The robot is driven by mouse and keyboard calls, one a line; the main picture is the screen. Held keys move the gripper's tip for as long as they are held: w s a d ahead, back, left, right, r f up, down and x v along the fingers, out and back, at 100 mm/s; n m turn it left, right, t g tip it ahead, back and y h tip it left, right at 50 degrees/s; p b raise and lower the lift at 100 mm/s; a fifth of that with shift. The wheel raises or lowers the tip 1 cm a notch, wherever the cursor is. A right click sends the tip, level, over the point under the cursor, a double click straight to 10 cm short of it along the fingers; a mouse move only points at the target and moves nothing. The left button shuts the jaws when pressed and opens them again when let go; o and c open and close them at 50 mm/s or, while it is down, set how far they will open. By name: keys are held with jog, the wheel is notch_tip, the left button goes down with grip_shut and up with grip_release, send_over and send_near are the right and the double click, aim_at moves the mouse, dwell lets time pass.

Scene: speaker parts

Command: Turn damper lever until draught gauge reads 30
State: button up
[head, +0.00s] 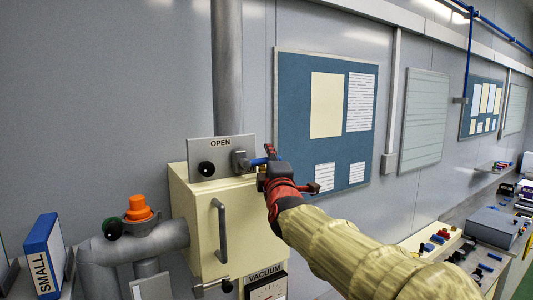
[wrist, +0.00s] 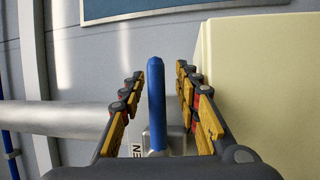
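The damper lever has a blue handle (head: 258,161) on a grey pivot, beside a plate (head: 205,172) marked OPEN with a black knob, on top of a cream cabinet. My gripper (head: 268,163) reaches in from the right at the handle's end. In the wrist view, the blue handle (wrist: 156,100) stands between my two open fingers (wrist: 157,76), with a visible gap on each side. A gauge marked VACUUM (head: 267,290) is on the cabinet front, cut off by the lower edge. Its reading cannot be made out, and no other gauge shows.
The cream cabinet (head: 200,215) has a grey handle (head: 221,230) on its front. A grey duct (head: 228,70) rises behind the lever. Grey pipework with an orange cap (head: 138,208) stands at left. A blue notice board (head: 295,100) hangs behind. A cluttered bench (head: 490,258) runs along the right.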

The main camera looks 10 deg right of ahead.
jog(key=shift+x, duration=0.75)
jog(key=shift+w+r, duration=0.2)
jog(key=shift+r, duration=0.1)
jog(key=shift+w+f, duration=0.1)
jog(key=shift+w, duration=0.25)
jog(key=shift+s, duration=0.15)
jog(key=shift+c, duration=0.6)
grip_shut()
